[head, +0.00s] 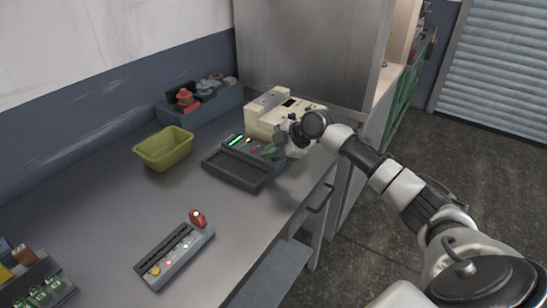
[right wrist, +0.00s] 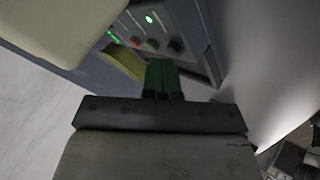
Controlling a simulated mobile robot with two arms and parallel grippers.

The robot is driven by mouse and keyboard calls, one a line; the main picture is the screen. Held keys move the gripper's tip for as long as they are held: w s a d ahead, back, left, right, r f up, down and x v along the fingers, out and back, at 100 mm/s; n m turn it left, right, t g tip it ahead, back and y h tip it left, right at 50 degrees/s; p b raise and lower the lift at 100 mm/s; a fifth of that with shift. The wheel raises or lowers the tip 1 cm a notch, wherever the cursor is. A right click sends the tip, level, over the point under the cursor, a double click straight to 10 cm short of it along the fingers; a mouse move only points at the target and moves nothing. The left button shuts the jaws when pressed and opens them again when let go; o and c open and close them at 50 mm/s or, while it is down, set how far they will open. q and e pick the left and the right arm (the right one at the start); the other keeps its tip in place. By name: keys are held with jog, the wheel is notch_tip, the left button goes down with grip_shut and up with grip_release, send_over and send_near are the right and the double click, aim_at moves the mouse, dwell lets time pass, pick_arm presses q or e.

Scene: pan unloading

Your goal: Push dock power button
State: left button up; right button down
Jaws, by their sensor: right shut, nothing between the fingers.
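A dark grey dock-like unit (head: 232,170) with a shallow tray and a raised panel stands on the counter. Its panel has a lit green display and small buttons. In the right wrist view the panel (right wrist: 160,30) shows a green light, a red button (right wrist: 135,42) and other small buttons. My right gripper (head: 268,153) is shut and empty, its green fingertips over the right end of the panel. In the wrist view the fingertips (right wrist: 161,64) point at the panel's lower edge. I cannot tell whether they touch it. My left gripper is not in view.
A cream machine (head: 262,116) stands close behind the unit. An olive bin (head: 164,150) and a grey box with red items (head: 215,106) are to the left. A grey strip with lit buttons (head: 174,258) lies nearer. The counter between is clear.

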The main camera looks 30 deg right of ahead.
aim_at(274, 159)
jog(key=shift+f, duration=0.15)
jog(key=shift+r+p, duration=0.7)
jog(key=shift+r, duration=0.2)
notch_tip(274, 159, up, 6)
jog(key=p, duration=0.5)
